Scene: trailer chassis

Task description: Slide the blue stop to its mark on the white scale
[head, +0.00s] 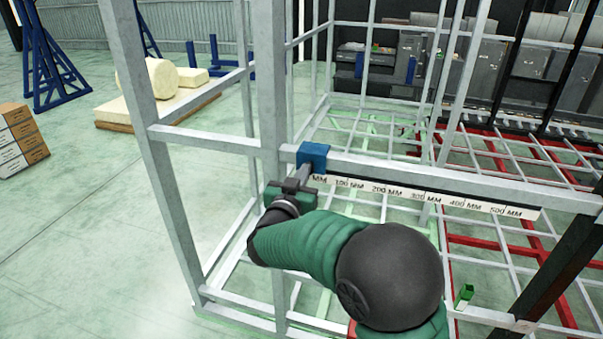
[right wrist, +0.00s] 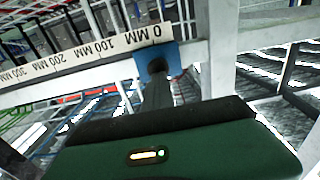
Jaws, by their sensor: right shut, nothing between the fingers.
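The blue stop (head: 313,157) sits on the grey rail (head: 390,166) at its left end, by the zero end of the white scale (head: 400,193). The scale reads up to 500 MM towards the right. In the wrist view the fingertips (right wrist: 156,80) overlap the stop; contact is unclear. I cannot make out a separate target mark. My left gripper is out of view.
A grey upright post (head: 268,110) stands just left of the stop. A dark diagonal bar (head: 560,260) crosses at the lower right. The rail right of the stop looks clear. A small green block (head: 464,296) sits on the lower frame.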

